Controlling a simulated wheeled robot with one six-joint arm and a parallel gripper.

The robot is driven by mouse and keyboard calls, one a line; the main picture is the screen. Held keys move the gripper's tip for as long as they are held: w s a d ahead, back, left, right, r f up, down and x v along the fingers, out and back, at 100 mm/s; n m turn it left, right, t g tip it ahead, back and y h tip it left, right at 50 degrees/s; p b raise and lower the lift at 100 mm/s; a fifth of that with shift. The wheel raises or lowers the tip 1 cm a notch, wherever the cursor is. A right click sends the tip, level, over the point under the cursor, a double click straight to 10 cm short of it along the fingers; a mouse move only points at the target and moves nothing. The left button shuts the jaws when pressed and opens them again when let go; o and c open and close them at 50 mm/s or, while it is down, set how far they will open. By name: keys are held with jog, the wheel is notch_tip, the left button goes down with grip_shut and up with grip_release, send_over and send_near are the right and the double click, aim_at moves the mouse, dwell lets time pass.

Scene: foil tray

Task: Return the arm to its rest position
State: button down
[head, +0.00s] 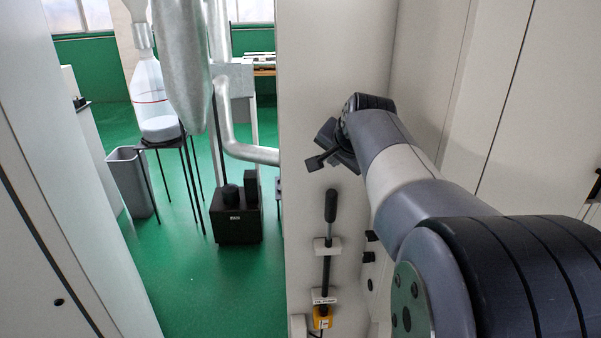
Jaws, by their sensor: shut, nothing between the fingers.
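My arm reaches in from the lower right of the head view, its grey and white links stretching up and left. My gripper (318,161) is at its far end, small and dark, in front of a pale upright panel (333,60). Its fingers look shut, with nothing held. No foil tray can be made out in this view.
Below my gripper, a black-handled lever (330,206) with a yellow part (322,317) is mounted on the panel. Pale walls stand close on both sides. Left of the panel, a green floor (215,290) holds a grey bin (131,183), a black box (237,220) and a bottle on a stand (157,100).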

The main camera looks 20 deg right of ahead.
aim_at(333, 195)
jog(key=shift+f+b, duration=2.5)
jog(key=shift+f, duration=0.5)
jog(key=shift+r, duration=0.1)
jog(key=shift+f+b, duration=0.5)
jog(key=shift+b, duration=0.15)
notch_tip(333, 195, up, 10)
jog(key=p, duration=0.8)
jog(key=shift+a+r, duration=0.1)
